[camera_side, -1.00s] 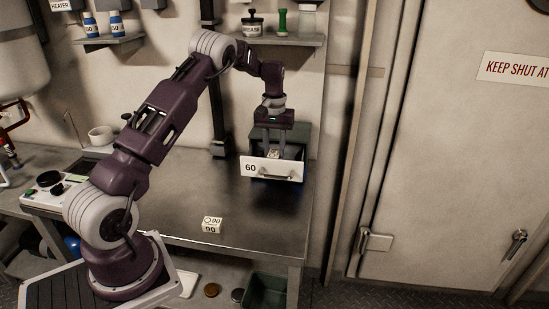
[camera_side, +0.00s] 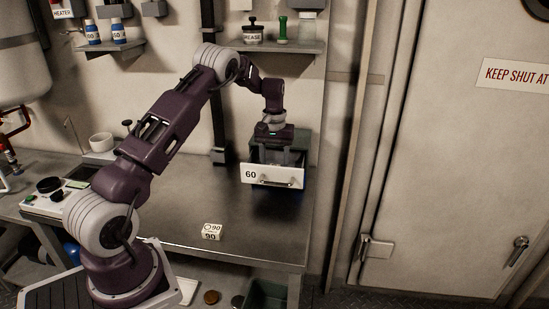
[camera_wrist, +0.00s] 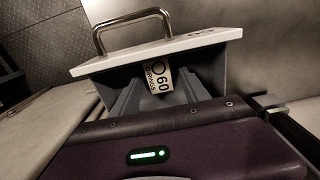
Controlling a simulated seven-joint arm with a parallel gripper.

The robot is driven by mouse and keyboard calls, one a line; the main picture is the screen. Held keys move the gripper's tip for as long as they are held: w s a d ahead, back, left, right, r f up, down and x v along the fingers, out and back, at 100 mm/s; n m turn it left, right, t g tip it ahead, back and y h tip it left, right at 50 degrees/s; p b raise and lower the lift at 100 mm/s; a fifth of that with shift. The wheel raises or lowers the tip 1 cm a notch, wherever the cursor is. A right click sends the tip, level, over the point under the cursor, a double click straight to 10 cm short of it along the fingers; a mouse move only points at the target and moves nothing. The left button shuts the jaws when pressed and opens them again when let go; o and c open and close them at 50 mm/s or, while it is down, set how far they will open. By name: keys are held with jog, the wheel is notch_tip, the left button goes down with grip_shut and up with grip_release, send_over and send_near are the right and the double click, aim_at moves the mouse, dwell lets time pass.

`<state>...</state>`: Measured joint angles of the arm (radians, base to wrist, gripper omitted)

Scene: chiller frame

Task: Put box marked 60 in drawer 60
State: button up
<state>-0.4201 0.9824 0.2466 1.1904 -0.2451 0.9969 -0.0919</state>
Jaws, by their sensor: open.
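The drawer marked 60 (camera_side: 272,176) stands pulled open at the back right of the bench, its white front and handle facing out. My gripper (camera_side: 278,158) reaches down into the drawer from above, and the drawer front hides its fingertips in the side view. In the wrist view, the box marked 60 (camera_wrist: 159,79) is inside the drawer, just behind the front panel (camera_wrist: 160,50). The grey fingers of my gripper (camera_wrist: 158,92) are open on either side of it. I cannot tell whether a finger touches the box.
A white box marked 90 (camera_side: 211,231) sits on the metal bench (camera_side: 170,215) near its front edge. A shelf (camera_side: 280,47) with bottles is above the drawer on the wall. The bench middle is clear.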

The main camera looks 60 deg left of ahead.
notch_tip(320, 180, up, 12)
jog(key=s+d+r+m+t, duration=0.1)
jog(key=s+d+r+m, duration=0.1)
jog(key=s+d+r, duration=0.5)
jog(key=s+d+r+m+t, duration=0.2)
jog(key=s+d+r, duration=0.2)
jog(key=d+r, duration=0.45)
jog(key=s+d+f+m+t, duration=0.1)
jog(key=s+d, duration=0.3)
jog(key=s, duration=0.3)
jog(key=s+d+f+m, duration=0.2)
jog(key=s+d, duration=0.1)
jog(key=s, duration=0.4)
jog(key=s+d+f+m+t, duration=0.1)
jog(key=s+d+f+m, duration=0.1)
jog(key=s+d, duration=0.2)
jog(key=s, duration=0.3)
jog(key=shift+d+f+t, duration=0.25)
jog(key=shift+d+t, duration=0.05)
jog(key=shift+d, duration=0.05)
jog(key=shift+c, duration=0.4)
